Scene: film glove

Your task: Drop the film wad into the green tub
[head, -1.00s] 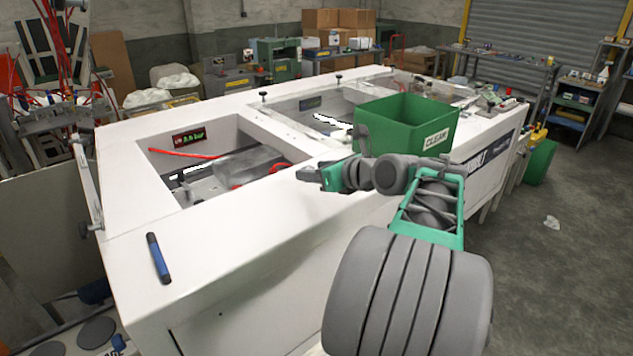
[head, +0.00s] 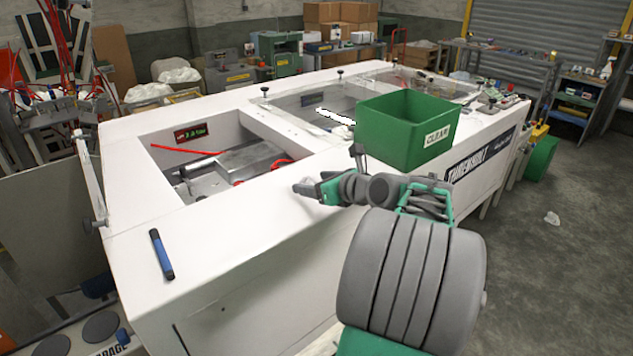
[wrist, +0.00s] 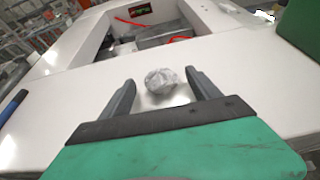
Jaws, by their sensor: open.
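The film wad is a small, crumpled, pale grey ball (wrist: 160,82) in the wrist view. It shows between and just beyond the tips of my open gripper (wrist: 160,90), over the white rim of the machine. I cannot tell whether the fingers touch it or whether it rests on the rim. In the head view my gripper (head: 310,188) is low at the near rim, left of the tub, with a pale patch at its tips. The green tub (head: 388,137), with a label reading CLEAN, stands upright on the machine top behind my arm. Its inner floor is hidden.
The white machine top (head: 215,235) has an open bay (head: 240,165) with metal parts and a red hose behind my gripper. A blue marker-like stick (head: 161,255) lies on the near left corner. A clear cover (head: 310,100) lies beyond.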

